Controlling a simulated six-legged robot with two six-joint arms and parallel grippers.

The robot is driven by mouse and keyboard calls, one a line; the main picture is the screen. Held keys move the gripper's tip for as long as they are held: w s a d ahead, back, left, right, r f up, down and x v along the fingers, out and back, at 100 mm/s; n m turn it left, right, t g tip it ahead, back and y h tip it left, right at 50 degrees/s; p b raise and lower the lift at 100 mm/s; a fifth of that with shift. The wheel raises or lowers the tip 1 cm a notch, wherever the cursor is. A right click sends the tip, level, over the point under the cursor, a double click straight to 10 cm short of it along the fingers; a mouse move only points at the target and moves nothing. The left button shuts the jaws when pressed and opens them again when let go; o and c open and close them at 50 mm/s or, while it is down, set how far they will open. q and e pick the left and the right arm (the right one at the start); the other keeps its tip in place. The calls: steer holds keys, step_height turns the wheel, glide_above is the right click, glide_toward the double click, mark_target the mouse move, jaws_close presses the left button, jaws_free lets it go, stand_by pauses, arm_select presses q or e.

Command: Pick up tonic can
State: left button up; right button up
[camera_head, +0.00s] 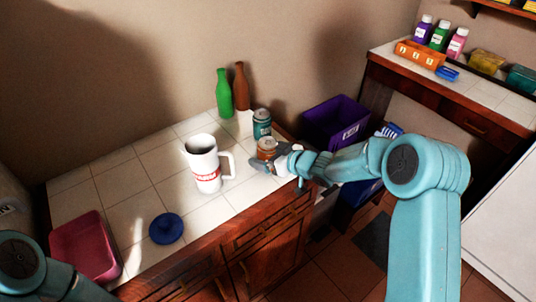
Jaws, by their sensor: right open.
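Two cans stand near the right end of the white tiled counter (135,182). One is a teal can (262,121) with a pale top, farther back. The other is an orange can (266,146), in front of it. I cannot read their labels, so I cannot tell which is the tonic can. My right gripper (262,165) reaches in from the right and is open, low beside the front of the orange can. Its far finger partly overlaps that can's lower side; I cannot tell if they touch. My left arm shows at the lower left, its gripper out of view.
A white mug (203,165) with a red band stands left of my right gripper. Green (224,93) and brown (240,88) bottles stand behind. A blue disc (166,228) and pink tray (84,247) lie left. A purple bin (335,119) is beyond the counter.

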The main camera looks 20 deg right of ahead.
steer(key=shift+s+r, duration=0.1)
steer(key=shift+s, duration=0.05)
steer(key=shift+c, duration=0.8)
steer(key=c, duration=0.9)
steer(key=shift+r, duration=0.1)
